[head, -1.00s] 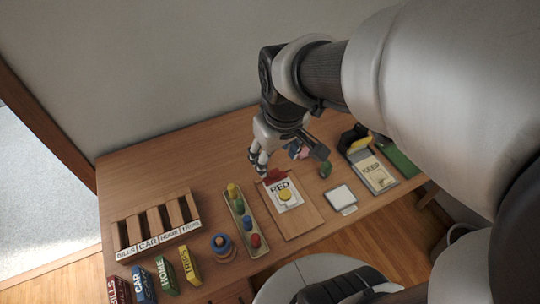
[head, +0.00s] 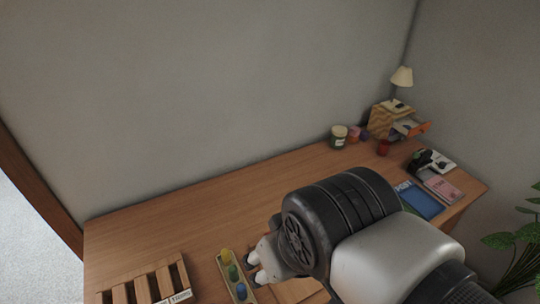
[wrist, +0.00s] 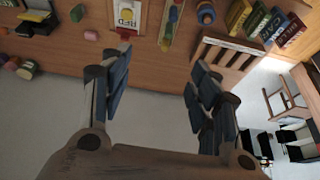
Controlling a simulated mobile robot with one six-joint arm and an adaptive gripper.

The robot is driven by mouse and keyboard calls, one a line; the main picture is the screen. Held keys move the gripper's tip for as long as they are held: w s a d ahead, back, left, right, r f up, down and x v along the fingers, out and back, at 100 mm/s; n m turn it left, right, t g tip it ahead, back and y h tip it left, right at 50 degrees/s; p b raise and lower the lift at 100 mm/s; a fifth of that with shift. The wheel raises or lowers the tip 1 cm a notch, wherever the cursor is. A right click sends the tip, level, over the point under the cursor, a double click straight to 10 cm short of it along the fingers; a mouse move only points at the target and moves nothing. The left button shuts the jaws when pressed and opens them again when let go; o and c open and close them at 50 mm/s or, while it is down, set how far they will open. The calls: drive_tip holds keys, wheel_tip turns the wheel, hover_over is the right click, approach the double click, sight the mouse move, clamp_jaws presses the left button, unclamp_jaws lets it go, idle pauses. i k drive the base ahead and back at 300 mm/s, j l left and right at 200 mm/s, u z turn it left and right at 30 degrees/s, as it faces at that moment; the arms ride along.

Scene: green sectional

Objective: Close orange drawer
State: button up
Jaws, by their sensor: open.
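A small wooden drawer unit (head: 391,120) stands at the far right back of the desk, near the wall corner. Its orange drawer (head: 418,129) sticks out toward the right, with small things in it. My gripper (head: 252,269) is at the near left in the head view, beside the peg tray and far from the drawer. In the wrist view, its fingers (wrist: 156,78) are spread with nothing between them. The orange drawer is not seen in the wrist view.
A lamp (head: 402,77) stands behind the drawer unit. A dark jar (head: 339,136) and a red cup (head: 383,147) are near it. A peg tray (head: 238,283) and a slotted wooden rack (head: 145,284) are at the front left. The desk's back middle is clear.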

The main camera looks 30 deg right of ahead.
sight(411, 124)
drive_tip(key=z, duration=1.9)
drive_tip(key=i+l, duration=0.4)
drive_tip(key=i, duration=0.2)
drive_tip(key=i+l, duration=0.45)
drive_tip(key=i+l+u, duration=0.1)
drive_tip(key=i+l, duration=0.3)
drive_tip(key=i, duration=0.3)
